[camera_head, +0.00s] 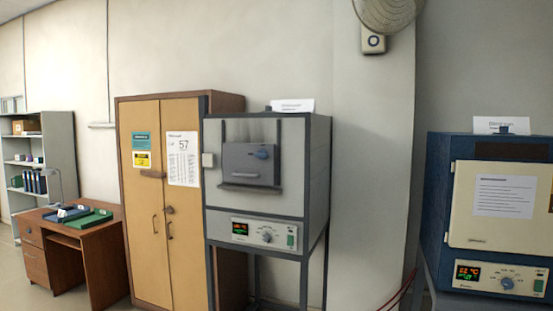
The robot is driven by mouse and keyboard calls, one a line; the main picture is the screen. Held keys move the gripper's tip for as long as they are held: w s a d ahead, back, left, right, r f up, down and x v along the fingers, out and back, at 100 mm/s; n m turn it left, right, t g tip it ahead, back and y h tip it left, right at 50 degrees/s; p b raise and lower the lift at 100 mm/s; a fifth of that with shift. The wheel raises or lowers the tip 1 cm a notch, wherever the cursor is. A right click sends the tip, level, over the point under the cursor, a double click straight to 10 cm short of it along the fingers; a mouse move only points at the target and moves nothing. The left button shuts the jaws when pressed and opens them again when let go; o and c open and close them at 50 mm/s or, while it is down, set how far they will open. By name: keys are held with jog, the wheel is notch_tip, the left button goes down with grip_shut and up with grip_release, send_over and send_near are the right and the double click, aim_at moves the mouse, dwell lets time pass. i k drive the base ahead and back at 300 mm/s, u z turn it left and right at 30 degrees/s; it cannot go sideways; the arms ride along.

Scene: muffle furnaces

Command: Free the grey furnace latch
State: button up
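The grey furnace (318,152) stands on a dark metal frame in the middle of the view, in front of a wooden cabinet. Its dark grey door (248,166) sits upright in the front face and looks closed. A blue latch knob (262,154) is at the upper right of the door, and a horizontal handle bar (245,187) runs along its lower part. The exact position of the latch is too small to tell. My gripper is not in view.
A blue furnace with a cream door (470,226) stands at the right. A wooden cabinet (145,215) is behind the grey furnace to the left. A desk (95,240) and a shelf (58,145) are at the far left. Red cables (395,298) lie low between the furnaces.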

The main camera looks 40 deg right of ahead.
aim_at(262, 154)
jog(key=i, duration=1.4)
jog(key=u, duration=0.55)
